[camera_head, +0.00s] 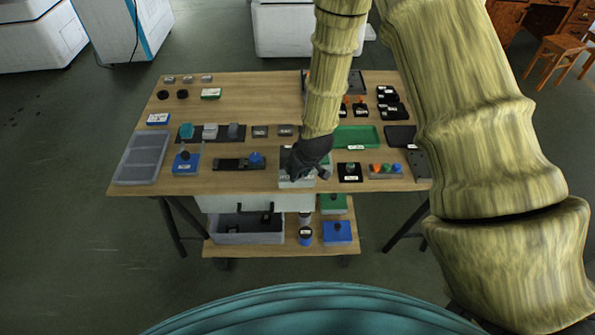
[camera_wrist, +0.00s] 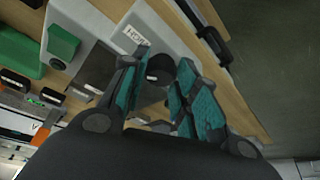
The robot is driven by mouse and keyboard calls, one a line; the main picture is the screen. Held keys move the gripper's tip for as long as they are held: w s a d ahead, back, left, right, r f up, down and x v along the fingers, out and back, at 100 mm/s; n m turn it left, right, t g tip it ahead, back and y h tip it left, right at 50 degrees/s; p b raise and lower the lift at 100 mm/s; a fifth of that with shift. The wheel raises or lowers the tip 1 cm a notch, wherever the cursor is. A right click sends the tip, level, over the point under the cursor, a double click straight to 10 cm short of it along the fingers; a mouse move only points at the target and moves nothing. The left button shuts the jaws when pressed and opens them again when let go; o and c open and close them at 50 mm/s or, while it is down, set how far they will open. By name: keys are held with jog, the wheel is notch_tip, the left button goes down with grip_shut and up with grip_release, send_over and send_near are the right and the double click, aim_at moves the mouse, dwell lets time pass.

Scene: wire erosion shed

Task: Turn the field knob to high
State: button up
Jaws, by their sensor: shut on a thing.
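The field knob (camera_wrist: 160,68) is a dark round knob on a light grey box (camera_wrist: 158,27) in the wrist view. A white label with dark letters, too blurred to read surely, sits on the box beside it. My gripper (camera_wrist: 157,74) is shut on the knob, with a teal-padded finger on either side. In the head view, my gripper (camera_head: 306,163) is over the grey box (camera_head: 296,183) at the table's front edge and hides the knob. The knob's pointer and exact setting cannot be made out.
A black plate with a knob (camera_head: 350,172) and a panel of coloured buttons (camera_head: 385,170) stand close on the right. A black slider panel with a blue knob (camera_head: 238,163) lies left. A green tray (camera_head: 358,136) is behind.

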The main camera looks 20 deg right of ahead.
jog(key=shift+w+m+h, duration=0.1)
jog(key=shift+m+h, duration=0.2)
jog(key=shift+m, duration=0.5)
jog(key=shift+r, duration=0.1)
jog(key=o, duration=1)
jog(key=v, duration=1.2)
jog(key=shift+s, duration=0.2)
